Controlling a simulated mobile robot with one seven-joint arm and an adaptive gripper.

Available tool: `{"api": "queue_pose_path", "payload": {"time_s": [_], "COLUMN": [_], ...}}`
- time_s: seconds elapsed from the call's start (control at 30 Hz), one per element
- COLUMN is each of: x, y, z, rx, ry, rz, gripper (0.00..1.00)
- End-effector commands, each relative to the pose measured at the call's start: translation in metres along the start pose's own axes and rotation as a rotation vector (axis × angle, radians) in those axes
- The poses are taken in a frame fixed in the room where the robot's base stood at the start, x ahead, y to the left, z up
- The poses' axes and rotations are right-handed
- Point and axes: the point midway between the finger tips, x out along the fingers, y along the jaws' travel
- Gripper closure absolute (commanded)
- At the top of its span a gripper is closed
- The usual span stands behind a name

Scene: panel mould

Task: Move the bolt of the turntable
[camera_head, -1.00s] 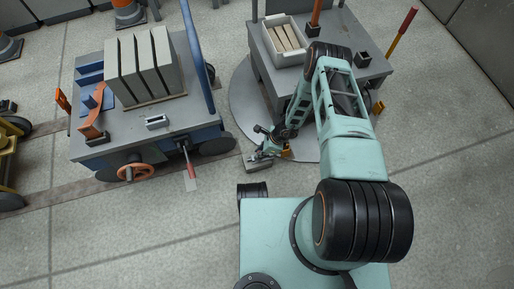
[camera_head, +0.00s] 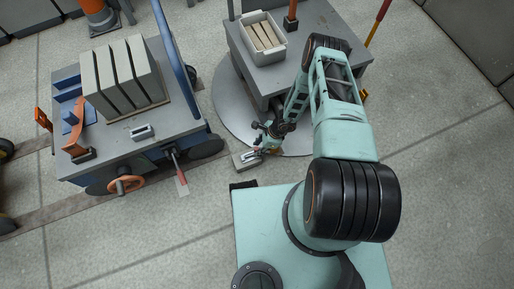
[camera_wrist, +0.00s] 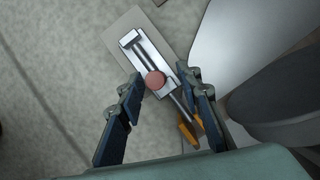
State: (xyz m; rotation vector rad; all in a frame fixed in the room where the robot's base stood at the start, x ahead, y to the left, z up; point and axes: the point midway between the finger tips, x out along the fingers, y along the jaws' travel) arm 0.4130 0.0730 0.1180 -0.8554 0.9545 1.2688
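The bolt shows in the wrist view as a bright metal slotted housing (camera_wrist: 145,60) on a grey plate, with a round reddish knob (camera_wrist: 155,81) and a rod running to the lower right. An orange piece (camera_wrist: 188,133) lies by the rod's end. My gripper (camera_wrist: 160,77) is open, one finger on each side of the knob; I cannot tell whether either touches it. In the head view my gripper (camera_head: 262,143) is low over the bolt's plate (camera_head: 245,160), at the edge of the grey round turntable (camera_head: 231,95). The knob is hidden there.
A grey table (camera_head: 345,68) stands on the turntable with a tray (camera_head: 250,43) of light bars. Left of it is a blue-and-grey cart (camera_head: 180,126) carrying upright panels (camera_head: 122,75), with an orange handwheel (camera_head: 125,184) and a red-handled lever (camera_head: 181,181). Floor between cart and my base is clear.

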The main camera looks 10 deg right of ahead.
Motion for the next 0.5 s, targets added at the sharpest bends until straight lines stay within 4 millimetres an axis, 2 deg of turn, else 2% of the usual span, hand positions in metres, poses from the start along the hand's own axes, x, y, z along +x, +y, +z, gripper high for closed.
{"api": "queue_pose_path", "payload": {"time_s": [0.27,0.37,0.5], "x": [-0.002,-0.009,-0.03], "y": [0.002,0.0,0.0], "z": [0.002,0.002,0.002], "rx": [0.001,0.001,0.002], "ry": [-0.003,-0.004,-0.004], "rz": [0.002,0.001,0.0], "gripper": [0.68,0.68,0.68]}}
